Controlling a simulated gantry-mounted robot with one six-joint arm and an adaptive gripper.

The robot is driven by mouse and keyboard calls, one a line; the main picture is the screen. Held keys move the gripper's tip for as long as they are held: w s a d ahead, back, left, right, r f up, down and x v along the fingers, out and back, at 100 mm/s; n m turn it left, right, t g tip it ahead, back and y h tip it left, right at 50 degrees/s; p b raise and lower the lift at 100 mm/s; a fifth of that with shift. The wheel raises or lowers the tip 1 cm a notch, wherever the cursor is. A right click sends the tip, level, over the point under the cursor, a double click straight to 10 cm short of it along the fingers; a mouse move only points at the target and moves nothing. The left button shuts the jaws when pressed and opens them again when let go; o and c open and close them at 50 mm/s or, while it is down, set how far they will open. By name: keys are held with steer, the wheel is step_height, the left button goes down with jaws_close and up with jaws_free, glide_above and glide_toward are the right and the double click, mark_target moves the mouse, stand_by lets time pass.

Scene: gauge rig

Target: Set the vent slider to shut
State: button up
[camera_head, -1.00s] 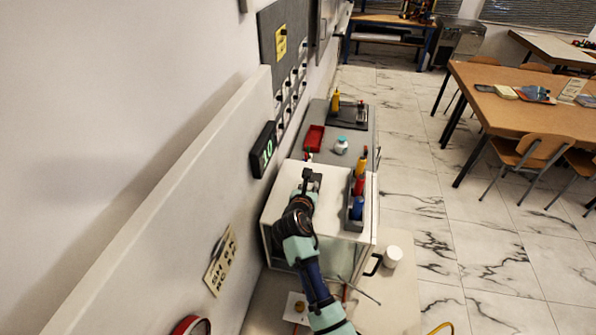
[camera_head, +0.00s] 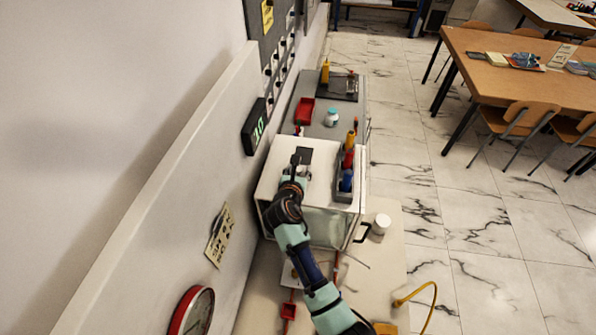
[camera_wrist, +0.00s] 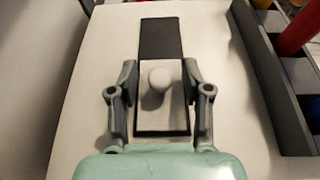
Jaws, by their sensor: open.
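The vent slider is a light plate (camera_wrist: 163,124) with a round pale knob (camera_wrist: 158,80), set in a dark-edged track on the white box's top. The plate covers the near part of the track. The far part shows as a dark rectangle (camera_wrist: 160,38), also visible in the head view (camera_head: 305,155). My gripper (camera_wrist: 160,72) is open, with one finger on each side of the knob and a gap on both sides. I cannot tell whether the fingertips touch the box top. In the head view my gripper (camera_head: 294,166) is at the near end of the dark rectangle.
A grey rack (camera_head: 342,188) of coloured bottles stands along the right of the white box (camera_head: 328,225). A red bin (camera_head: 304,111) and a small jar (camera_head: 331,117) lie beyond. A wall display (camera_head: 255,127) is at the left. A white cup (camera_head: 380,224) stands right.

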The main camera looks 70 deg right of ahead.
steer(key=v, duration=1.2)
